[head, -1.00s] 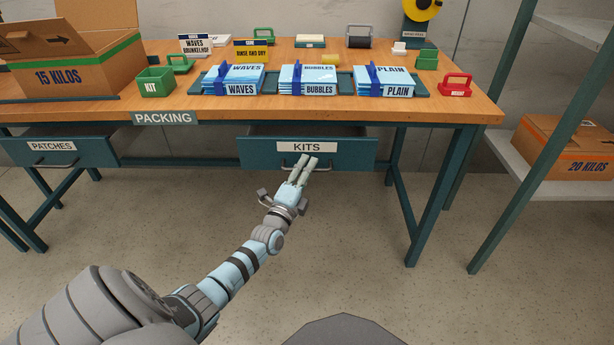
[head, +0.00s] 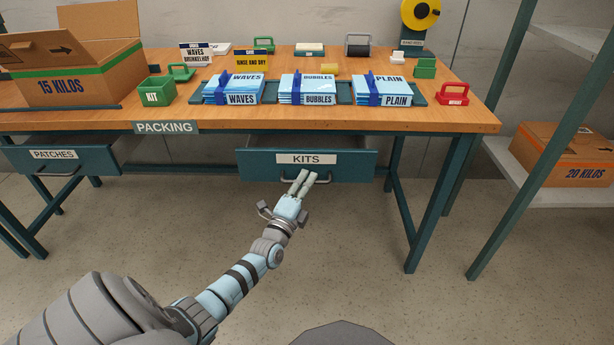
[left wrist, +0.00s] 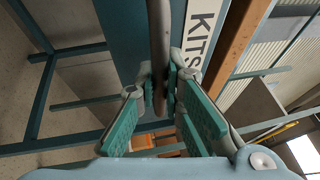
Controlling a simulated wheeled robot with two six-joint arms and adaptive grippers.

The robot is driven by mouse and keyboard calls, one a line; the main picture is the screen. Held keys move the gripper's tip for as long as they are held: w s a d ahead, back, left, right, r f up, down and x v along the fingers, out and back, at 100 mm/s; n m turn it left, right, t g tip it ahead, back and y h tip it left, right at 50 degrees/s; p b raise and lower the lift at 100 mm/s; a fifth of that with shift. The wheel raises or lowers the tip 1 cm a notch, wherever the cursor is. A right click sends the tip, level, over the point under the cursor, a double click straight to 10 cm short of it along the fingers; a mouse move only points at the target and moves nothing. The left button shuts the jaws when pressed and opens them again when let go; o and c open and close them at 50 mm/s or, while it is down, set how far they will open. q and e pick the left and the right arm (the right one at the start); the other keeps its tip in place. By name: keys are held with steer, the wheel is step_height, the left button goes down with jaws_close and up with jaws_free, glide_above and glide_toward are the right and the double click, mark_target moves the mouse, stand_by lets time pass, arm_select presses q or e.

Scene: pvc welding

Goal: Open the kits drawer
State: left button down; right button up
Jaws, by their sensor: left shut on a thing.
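The teal kits drawer (head: 350,168) is under the bench, marked by a white KITS label (head: 306,159). Its front stands slightly forward of the bench, with a narrow dark gap above it. My left gripper (head: 308,176) is at the drawer's grey bar handle (head: 336,179). In the left wrist view the handle (left wrist: 160,40) runs between the two finger pads, and my left gripper (left wrist: 160,88) is shut on it. The KITS label (left wrist: 202,30) shows beside the fingers there. The drawer's inside is hidden. My right gripper is not in view.
The patches drawer (head: 95,161) is at the left under the bench (head: 290,121). On top are wave, bubble and plain packs, a green kit box (head: 157,92) and a large carton (head: 75,82). A shelf with a carton (head: 565,158) is at the right. The floor before the drawer is clear.

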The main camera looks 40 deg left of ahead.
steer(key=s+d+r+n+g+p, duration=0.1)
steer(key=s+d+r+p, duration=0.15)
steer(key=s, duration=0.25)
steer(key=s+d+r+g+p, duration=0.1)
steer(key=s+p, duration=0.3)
arm_select(q)
steer(key=s+d+p, duration=0.5)
steer(key=s+d, duration=0.7)
steer(key=s, duration=0.3)
steer(key=shift+s, duration=0.35)
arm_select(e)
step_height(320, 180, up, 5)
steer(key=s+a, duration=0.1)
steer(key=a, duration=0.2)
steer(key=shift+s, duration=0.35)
arm_select(q)
steer(key=shift+a, duration=0.1)
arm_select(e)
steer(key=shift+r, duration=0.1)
arm_select(q)
steer(key=c, duration=1.7)
jaws_free()
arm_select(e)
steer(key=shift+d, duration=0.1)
arm_select(q)
steer(key=v, duration=1.2)
